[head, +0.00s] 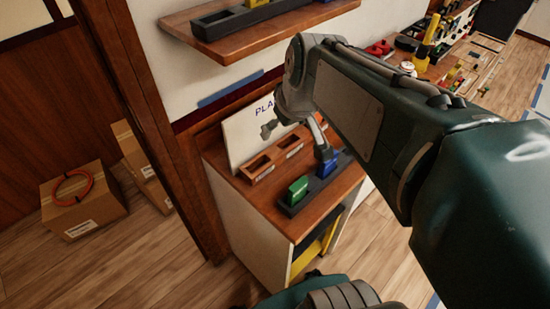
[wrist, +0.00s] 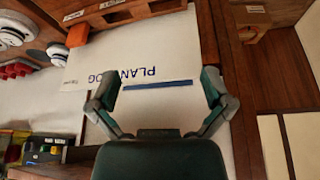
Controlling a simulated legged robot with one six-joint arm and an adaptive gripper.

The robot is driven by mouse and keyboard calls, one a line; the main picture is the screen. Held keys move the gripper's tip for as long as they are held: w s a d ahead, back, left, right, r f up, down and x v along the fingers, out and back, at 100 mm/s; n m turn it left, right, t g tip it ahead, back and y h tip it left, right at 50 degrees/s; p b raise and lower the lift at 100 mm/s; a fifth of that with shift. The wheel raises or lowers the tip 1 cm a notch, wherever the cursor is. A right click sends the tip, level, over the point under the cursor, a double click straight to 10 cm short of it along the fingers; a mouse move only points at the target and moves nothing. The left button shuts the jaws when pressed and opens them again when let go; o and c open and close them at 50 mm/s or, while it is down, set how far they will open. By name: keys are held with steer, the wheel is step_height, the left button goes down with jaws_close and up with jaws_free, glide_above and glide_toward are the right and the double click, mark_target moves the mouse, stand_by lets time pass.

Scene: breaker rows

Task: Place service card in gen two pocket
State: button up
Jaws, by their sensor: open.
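My gripper (head: 294,138) is open above the small wooden-topped cabinet in the head view; in the wrist view its fingers (wrist: 160,88) are wide apart with nothing between them. A dark holder (head: 285,209) on the cabinet has a green card-like piece (head: 298,188) and a blue one (head: 328,168) standing in it. I cannot tell which is the service card. An orange-brown block with pockets (head: 262,168) lies behind the holder; its labels are too small to read, so I cannot tell the gen two pocket.
A white board with blue lettering (head: 238,130) leans behind the block; it shows upside down in the wrist view (wrist: 140,45). A wall shelf (head: 245,45) overhangs above. A door frame (head: 170,130) and cardboard boxes (head: 85,205) are at left. A cluttered bench (head: 440,70) is at right.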

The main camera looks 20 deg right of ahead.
steer(key=s+a+f+m+t, duration=0.1)
steer(key=s+a, duration=0.3)
steer(key=s, duration=0.5)
steer(key=shift+s+a+f, duration=0.25)
steer(key=shift+f, duration=0.2)
stand_by(0.5)
